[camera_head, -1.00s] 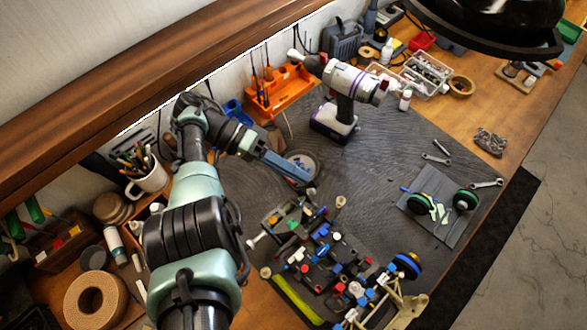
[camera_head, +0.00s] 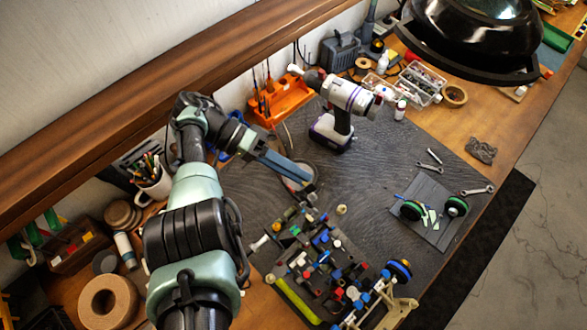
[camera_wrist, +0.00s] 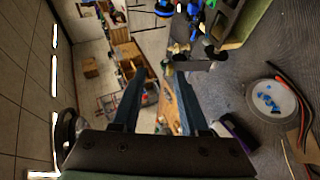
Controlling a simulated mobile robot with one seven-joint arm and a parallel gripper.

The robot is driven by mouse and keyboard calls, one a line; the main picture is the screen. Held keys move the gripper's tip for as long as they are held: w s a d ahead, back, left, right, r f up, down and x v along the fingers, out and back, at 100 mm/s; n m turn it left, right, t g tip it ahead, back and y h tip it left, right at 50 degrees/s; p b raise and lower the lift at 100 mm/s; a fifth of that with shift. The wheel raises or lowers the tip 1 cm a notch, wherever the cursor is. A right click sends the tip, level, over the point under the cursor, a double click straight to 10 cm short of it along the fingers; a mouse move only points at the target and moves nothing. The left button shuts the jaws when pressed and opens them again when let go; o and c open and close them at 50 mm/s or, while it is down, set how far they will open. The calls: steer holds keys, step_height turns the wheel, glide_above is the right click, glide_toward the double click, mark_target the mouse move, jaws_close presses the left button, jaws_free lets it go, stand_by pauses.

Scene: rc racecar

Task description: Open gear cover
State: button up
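The RC racecar chassis (camera_head: 318,265) lies on the dark mat, with many small coloured parts on it and a yellow-green strip along its near-left side. I cannot single out the gear cover among these parts. My gripper (camera_head: 308,190) is above the mat, just beyond the far end of the chassis. In the wrist view my gripper (camera_wrist: 155,82) has its two fingers well apart with nothing between them. Part of the car shows at the top of the wrist view (camera_wrist: 232,25), beyond the fingers.
A cordless drill (camera_head: 340,115) stands behind my gripper. A round dish (camera_head: 298,172) lies close under it, with blue bits inside in the wrist view. Green-rimmed wheels (camera_head: 432,212) and wrenches (camera_head: 478,190) lie at the right.

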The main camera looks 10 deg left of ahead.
step_height(320, 180, up, 5)
steer(key=p, duration=0.3)
steer(key=shift+p, duration=0.4)
